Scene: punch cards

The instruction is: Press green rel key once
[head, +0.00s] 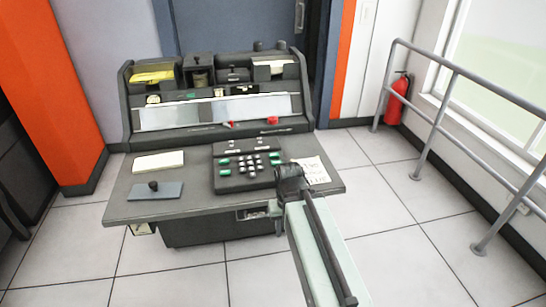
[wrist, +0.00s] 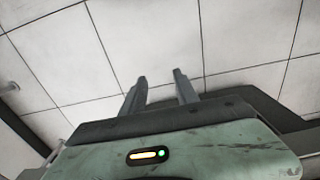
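A dark key panel (head: 240,182) sits in the middle of the console desk. It carries several pale keys and a few green keys, some at its left side (head: 225,172) and others at its upper right (head: 276,162). Their labels are too small to read, so I cannot tell which is the rel key. My arm reaches up to the desk's front right edge in the head view. In the wrist view my gripper (wrist: 160,78) has two grey fingers apart with nothing between them, and only floor tiles beyond. No key shows there.
The grey console desk (head: 140,210) has a raised back with a sloped pale panel (head: 210,112). A railing (head: 450,130) stands right; tiled floor is clear.

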